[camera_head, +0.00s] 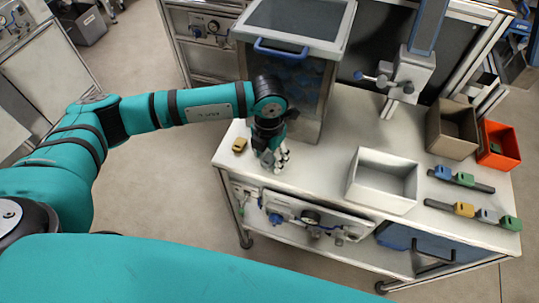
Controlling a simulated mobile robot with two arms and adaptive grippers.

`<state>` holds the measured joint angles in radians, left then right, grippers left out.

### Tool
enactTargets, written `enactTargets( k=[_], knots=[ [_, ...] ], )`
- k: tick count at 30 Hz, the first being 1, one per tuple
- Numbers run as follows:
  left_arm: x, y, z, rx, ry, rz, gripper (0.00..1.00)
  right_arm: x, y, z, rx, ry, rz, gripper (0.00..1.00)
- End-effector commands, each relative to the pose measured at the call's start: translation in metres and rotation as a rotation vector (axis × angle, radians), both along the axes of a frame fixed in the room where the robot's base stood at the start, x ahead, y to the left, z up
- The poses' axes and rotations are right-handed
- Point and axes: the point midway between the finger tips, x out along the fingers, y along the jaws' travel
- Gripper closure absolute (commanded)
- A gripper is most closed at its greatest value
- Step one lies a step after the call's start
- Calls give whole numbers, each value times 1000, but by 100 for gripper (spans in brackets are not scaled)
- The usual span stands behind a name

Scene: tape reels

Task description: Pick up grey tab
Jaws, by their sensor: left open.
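The grey tab (486,216) sits on the front dark strip at the right end of the table, between a yellow tab (463,209) and a green tab (510,223). My left gripper (274,160) is open and points down over the left part of the table, far to the left of the grey tab. I see nothing between its fingers. My right gripper is out of view.
A loose ochre tab (239,145) lies left of my left gripper. An empty white bin (382,196) stands between the gripper and the strips. A rear strip holds a blue tab (442,172) and a green one (464,179). Brown (450,147) and orange (497,159) bins stand behind.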

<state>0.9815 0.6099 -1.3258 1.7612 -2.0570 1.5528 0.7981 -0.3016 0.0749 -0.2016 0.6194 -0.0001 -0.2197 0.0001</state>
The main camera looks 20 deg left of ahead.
Motion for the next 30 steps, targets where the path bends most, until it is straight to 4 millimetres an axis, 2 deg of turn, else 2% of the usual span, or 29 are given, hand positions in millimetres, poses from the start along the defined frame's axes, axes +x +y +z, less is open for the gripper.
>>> enactTargets(
  k=[6,15,25,30],
  knots=[
    [0,0,-1,0,-1,-1,46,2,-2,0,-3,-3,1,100],
    [0,0,-1,-1,-1,-1,83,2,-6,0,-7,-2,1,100],
    [0,0,0,-1,-1,-1,83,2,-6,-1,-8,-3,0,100],
    [1,-1,9,-2,-4,-2,83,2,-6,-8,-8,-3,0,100]
  ],
)
